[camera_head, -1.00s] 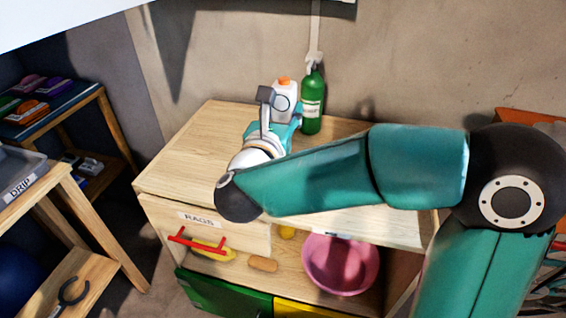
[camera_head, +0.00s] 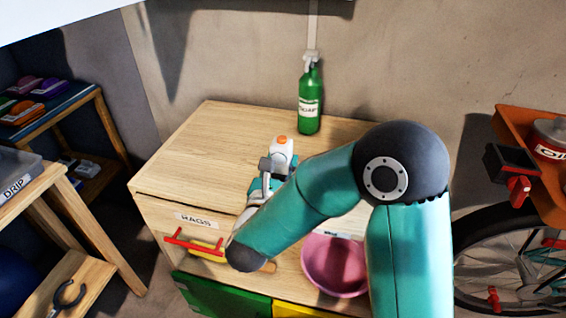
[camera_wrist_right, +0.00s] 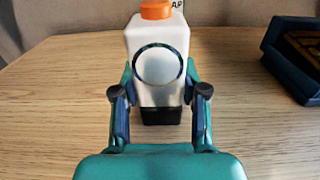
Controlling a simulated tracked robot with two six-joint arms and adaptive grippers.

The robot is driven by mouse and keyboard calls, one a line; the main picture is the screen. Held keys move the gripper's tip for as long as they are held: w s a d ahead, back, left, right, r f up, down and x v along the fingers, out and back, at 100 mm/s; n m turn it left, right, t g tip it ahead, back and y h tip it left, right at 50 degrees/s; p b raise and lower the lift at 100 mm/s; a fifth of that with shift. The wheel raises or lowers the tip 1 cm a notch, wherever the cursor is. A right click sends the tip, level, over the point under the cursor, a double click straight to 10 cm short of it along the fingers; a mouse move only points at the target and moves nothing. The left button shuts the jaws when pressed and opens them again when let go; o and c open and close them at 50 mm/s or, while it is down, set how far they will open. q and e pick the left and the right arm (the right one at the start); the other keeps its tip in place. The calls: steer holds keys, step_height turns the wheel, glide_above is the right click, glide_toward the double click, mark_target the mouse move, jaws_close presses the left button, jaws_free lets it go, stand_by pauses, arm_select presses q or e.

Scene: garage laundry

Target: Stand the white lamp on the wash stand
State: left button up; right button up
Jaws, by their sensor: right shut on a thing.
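The white lamp (camera_head: 281,151) has an orange cap, a round lens-like ring and a dark base. It is upright over the pale wooden top of the wash stand (camera_head: 205,150), towards its front middle. My right gripper (camera_head: 273,170) is shut on it. In the right wrist view the lamp (camera_wrist_right: 158,42) sits between the two fingers of the gripper (camera_wrist_right: 162,95). I cannot tell whether its base touches the wood. My left gripper is not in view.
A green soap bottle (camera_head: 309,105) stands at the back of the top. A dark blue box-like thing (camera_wrist_right: 292,65) is at the right in the wrist view. A pink basin (camera_head: 335,265) is on the shelf below. The top's left part is clear.

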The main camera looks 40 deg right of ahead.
steer(key=shift+f, duration=0.1)
steer(key=o, duration=1.2)
steer(key=shift+a, duration=0.15)
steer(key=b+v, duration=0.2)
steer(key=v, duration=0.9)
steer(key=shift+s+a, duration=0.3)
